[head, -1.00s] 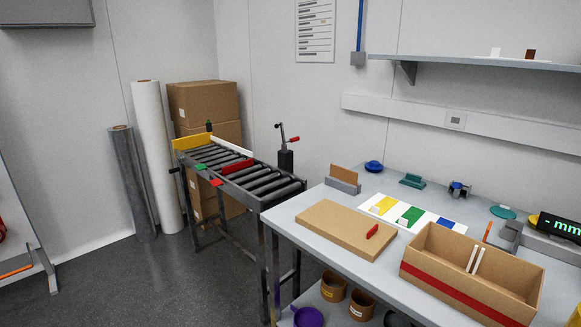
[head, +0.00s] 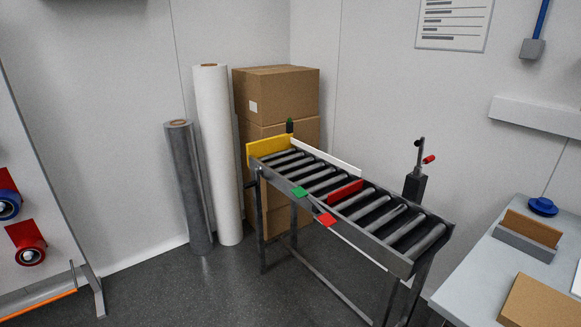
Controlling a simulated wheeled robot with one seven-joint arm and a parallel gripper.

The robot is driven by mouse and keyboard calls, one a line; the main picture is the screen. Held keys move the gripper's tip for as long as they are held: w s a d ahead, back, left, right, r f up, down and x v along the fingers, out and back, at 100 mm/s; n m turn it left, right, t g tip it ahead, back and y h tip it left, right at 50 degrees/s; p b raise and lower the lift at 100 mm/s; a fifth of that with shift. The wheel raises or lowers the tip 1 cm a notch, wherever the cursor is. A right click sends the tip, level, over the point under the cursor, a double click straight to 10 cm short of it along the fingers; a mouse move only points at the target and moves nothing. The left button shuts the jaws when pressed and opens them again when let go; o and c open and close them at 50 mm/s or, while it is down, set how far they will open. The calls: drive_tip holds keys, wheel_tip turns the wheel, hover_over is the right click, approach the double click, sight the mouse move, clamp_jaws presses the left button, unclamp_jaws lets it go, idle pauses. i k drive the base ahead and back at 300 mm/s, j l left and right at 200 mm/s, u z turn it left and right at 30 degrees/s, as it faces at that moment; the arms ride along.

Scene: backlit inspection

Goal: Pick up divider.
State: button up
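A thin brown panel (head: 532,227) stands upright in a grey slotted holder (head: 522,246) on the workbench at the right of the head view. A red upright plate (head: 345,193) stands on the roller conveyor, and a yellow plate (head: 270,147) stands across its far left end. I cannot tell which of these, if any, is the divider. The open carton with two white upright strips, seen earlier, is out of view now. My gripper is not in view.
The roller conveyor (head: 398,222) fills the middle, with a green tab (head: 299,192) and a red tab (head: 326,219) at its side. Stacked cartons (head: 276,95), a white roll (head: 218,155) and a grey roll (head: 188,190) stand behind. The floor (head: 190,290) in front is clear.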

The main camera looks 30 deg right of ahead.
sight(547, 235)
drive_tip(key=i+j+u, duration=0.15)
drive_tip(key=i, duration=0.7)
drive_tip(key=i+j+u, duration=0.1)
drive_tip(key=i, duration=0.7)
drive_tip(key=i+z, duration=0.35)
drive_tip(key=i+j+z, duration=0.1)
drive_tip(key=z, duration=0.25)
drive_tip(key=i+j+z, duration=0.2)
drive_tip(key=z, duration=0.15)
drive_tip(key=i+z, duration=0.15)
drive_tip(key=z, duration=0.25)
drive_tip(key=i+j+z, duration=0.1)
drive_tip(key=z, duration=0.35)
drive_tip(key=i+j+z, duration=0.1)
drive_tip(key=z, duration=0.3)
drive_tip(key=i+j+z, duration=0.1)
drive_tip(key=z, duration=0.3)
drive_tip(key=j+z, duration=0.4)
drive_tip(key=i+j+z, duration=0.15)
drive_tip(key=z, duration=0.2)
drive_tip(key=i+j+z, duration=0.1)
drive_tip(key=z, duration=0.3)
drive_tip(key=j+z, duration=0.35)
